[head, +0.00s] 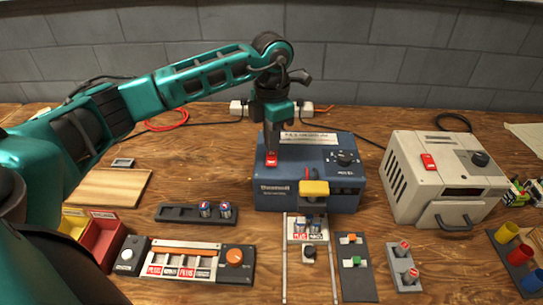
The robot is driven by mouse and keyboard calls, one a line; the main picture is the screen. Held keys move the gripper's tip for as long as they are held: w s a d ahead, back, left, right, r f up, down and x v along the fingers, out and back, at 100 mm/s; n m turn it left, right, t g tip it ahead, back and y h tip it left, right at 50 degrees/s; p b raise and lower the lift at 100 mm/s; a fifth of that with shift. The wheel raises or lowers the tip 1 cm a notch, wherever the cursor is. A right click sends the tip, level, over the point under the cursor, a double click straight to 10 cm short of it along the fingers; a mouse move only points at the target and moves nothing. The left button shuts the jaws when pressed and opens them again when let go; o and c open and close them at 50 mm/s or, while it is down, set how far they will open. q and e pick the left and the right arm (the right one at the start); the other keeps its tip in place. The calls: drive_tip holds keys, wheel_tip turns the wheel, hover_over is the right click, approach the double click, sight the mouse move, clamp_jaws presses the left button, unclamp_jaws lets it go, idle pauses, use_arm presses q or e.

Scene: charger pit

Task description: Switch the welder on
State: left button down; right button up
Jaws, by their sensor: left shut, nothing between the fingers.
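A blue box-shaped unit (280,195), which looks like the welder, stands at the middle back of the bench. It has a black dial panel (342,160), a white label on top and a yellow-topped head (314,188) at its front. A red switch (271,160) sits on its top left. My left gripper (272,151) points straight down over this switch with its fingers shut and empty. The tips are at or just above the switch; I cannot tell whether they touch. The switch's position is partly hidden. My right gripper is not in view.
A beige unit (402,194) with its own red switch (428,161) stands to the right. Battery cells sit in a sled (308,250) before the blue unit and in a black tray (175,213). Red and yellow bins (103,238) are at left. Cables run behind.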

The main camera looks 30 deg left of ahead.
sight(272, 154)
use_arm(q)
drive_tip(key=shift+f+b, duration=0.7)
drive_tip(key=shift+f, duration=0.35)
idle(0.8)
drive_tip(key=shift+r+p, duration=2.7)
drive_tip(key=shift+r, duration=0.9)
drive_tip(key=shift+f, duration=0.15)
